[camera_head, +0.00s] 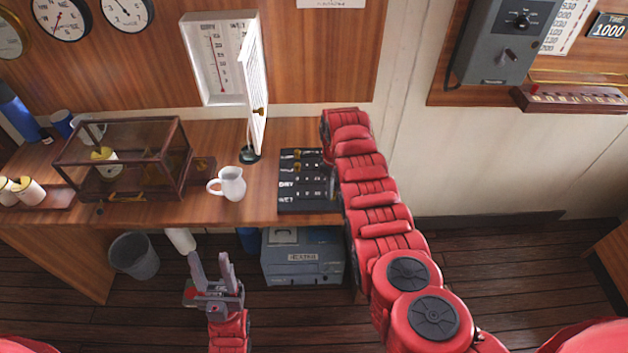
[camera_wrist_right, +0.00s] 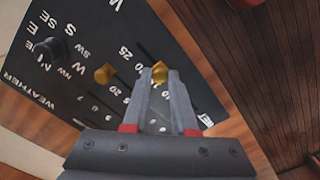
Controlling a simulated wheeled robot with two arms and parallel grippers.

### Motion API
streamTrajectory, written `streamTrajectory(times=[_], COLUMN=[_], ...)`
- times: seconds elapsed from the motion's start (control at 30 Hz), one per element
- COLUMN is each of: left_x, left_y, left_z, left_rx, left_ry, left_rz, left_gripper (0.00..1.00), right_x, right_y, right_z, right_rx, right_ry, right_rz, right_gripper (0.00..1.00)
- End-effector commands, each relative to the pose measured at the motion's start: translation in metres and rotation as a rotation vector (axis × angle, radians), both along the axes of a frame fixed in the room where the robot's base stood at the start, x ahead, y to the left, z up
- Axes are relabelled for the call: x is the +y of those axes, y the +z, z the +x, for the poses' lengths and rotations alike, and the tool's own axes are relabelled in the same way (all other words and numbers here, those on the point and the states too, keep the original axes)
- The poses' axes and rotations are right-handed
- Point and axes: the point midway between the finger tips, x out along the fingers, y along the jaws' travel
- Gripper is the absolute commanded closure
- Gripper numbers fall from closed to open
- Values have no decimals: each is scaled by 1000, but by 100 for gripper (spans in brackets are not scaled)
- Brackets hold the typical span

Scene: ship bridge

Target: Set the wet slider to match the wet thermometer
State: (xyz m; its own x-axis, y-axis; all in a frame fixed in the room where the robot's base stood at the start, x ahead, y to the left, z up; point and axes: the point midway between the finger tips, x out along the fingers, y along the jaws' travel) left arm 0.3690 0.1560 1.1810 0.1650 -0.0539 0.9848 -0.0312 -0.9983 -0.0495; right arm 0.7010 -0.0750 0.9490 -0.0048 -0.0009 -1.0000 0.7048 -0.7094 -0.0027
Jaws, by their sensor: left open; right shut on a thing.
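The slider panel (camera_head: 308,205) is black, with DRY and WET labels, and lies at the desk's front right. In the wrist view, my right gripper (camera_wrist_right: 165,88) is shut on a brass slider knob (camera_wrist_right: 159,70), apparently the wet slider, in the slot nearest the panel's edge. The other brass knob (camera_wrist_right: 104,74) sits in the neighbouring slot. In the head view my right arm hides that gripper. The white thermometer case (camera_head: 200,90) hangs on the wall; its open slatted door (camera_head: 253,80) partly covers the wet thermometer (camera_head: 237,45). My left gripper (camera_head: 212,272) is open and empty before the desk.
A white jug (camera_head: 231,184) stands on the desk left of the panel. A glass-sided case (camera_head: 125,160) and small white pots (camera_head: 28,191) are further left. A grey-blue box (camera_head: 302,262) and a bin (camera_head: 134,255) stand below the desk.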

Motion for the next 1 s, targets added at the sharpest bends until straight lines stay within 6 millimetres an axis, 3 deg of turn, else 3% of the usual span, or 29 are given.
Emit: streamTrajectory(times=[0.13, 0.47, 0.5, 0.63, 1.0], left_x=[0, 0, 0, 0, 0], left_y=[3, 2, 2, 2, 0], left_z=[0, 0, 0, 0, 0], left_rx=[1, 1, 1, 1, 1], left_ry=[0, 0, 0, 0, 0], left_rz=[0, 0, 0, 0, 0], left_gripper=[54, 54, 54, 54, 54], right_x=[-16, -18, -18, -18, -18], right_y=[0, -1, -1, -1, 2], right_z=[0, 0, 0, 0, 1], right_rx=[-4, -4, -4, -4, -6], right_ry=[1, 4, 4, 3, 3], right_rz=[0, 1, 1, 1, 1], right_gripper=[100, 100, 67, 45, 45])
